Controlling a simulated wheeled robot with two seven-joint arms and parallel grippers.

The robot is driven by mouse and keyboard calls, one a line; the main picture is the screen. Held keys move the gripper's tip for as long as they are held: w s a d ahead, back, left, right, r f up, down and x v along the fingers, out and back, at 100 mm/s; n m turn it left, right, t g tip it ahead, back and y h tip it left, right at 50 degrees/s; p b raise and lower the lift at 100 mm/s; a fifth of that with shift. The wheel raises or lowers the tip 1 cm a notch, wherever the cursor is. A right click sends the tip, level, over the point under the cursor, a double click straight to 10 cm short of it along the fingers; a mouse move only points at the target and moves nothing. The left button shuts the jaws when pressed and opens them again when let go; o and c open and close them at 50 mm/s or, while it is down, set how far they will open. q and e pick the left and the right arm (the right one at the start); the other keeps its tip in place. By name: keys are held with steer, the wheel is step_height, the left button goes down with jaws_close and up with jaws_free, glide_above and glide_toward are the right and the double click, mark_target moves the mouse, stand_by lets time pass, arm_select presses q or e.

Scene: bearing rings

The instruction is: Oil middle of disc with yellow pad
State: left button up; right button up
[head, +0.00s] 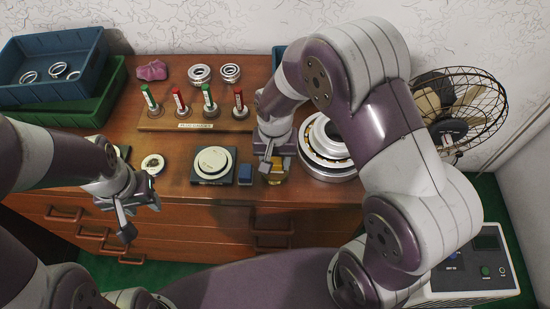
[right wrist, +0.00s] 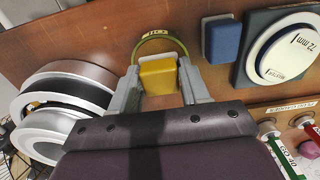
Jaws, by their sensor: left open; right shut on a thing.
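The cream disc (head: 213,160) lies on a dark square base near the table's front; in the right wrist view the disc (right wrist: 288,50) is at the upper right. My right gripper (head: 273,172) is shut on the yellow pad (right wrist: 158,76), left of the disc in the right wrist view. The pad is within or over an olive-rimmed round dish (right wrist: 160,34) labelled OIL; its depth in the dish is unclear. A blue pad (head: 245,174) lies between dish and disc, also in the right wrist view (right wrist: 221,40). My left gripper (head: 138,212) is open and empty at the front left.
A large stacked bearing (head: 329,165) stands close right of my right gripper. A small ring (head: 153,164) lies left. Blue (head: 50,47) and green crates are at the back left.

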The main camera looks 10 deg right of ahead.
mark_target(275, 161)
steer(key=shift+f, duration=0.45)
steer(key=shift+s, duration=0.1)
stand_by(1.3)
step_height(275, 161, up, 7)
steer(key=p, duration=0.7)
steer(key=shift+r, duration=0.1)
stand_by(0.5)
